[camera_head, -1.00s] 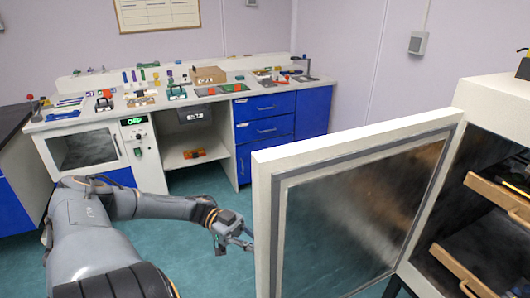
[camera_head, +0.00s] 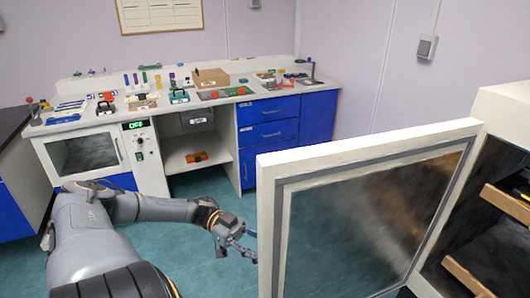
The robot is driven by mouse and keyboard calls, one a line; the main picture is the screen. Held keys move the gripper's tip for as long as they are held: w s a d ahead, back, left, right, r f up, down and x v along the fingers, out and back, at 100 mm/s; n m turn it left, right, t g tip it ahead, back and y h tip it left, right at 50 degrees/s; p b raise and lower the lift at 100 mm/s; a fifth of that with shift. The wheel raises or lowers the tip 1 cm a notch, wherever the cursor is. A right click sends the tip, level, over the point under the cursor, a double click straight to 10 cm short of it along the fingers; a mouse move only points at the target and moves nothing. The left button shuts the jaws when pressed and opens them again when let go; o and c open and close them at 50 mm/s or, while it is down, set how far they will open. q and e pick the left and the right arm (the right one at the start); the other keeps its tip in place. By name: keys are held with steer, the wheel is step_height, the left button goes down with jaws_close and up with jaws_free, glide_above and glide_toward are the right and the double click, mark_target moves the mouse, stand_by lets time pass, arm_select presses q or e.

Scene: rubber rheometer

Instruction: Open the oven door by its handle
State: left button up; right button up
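A large white oven (camera_head: 508,108) stands at the right edge, partly out of view. Its door (camera_head: 370,146) is swung wide open toward me, with a grey seal and a dark glass pane facing the view. The door's handle is hidden on the far side. My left gripper (camera_head: 246,246) is just left of the door's free edge, with its fingers pointing at it. The fingers look spread, and nothing shows between them. Whether they touch the door is unclear. My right gripper is not in view.
Wooden-edged shelves (camera_head: 506,203) show inside the oven. A white workbench (camera_head: 90,125) with small tools, blue drawers (camera_head: 268,134) and a smaller closed windowed unit (camera_head: 88,153) with an OFF display stands at the back. The teal floor (camera_head: 200,270) between is clear.

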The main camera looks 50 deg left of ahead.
arm_select(q)
steer(key=shift+w+r, duration=0.1)
steer(key=shift+w, duration=0.05)
steer(key=v, duration=1.2)
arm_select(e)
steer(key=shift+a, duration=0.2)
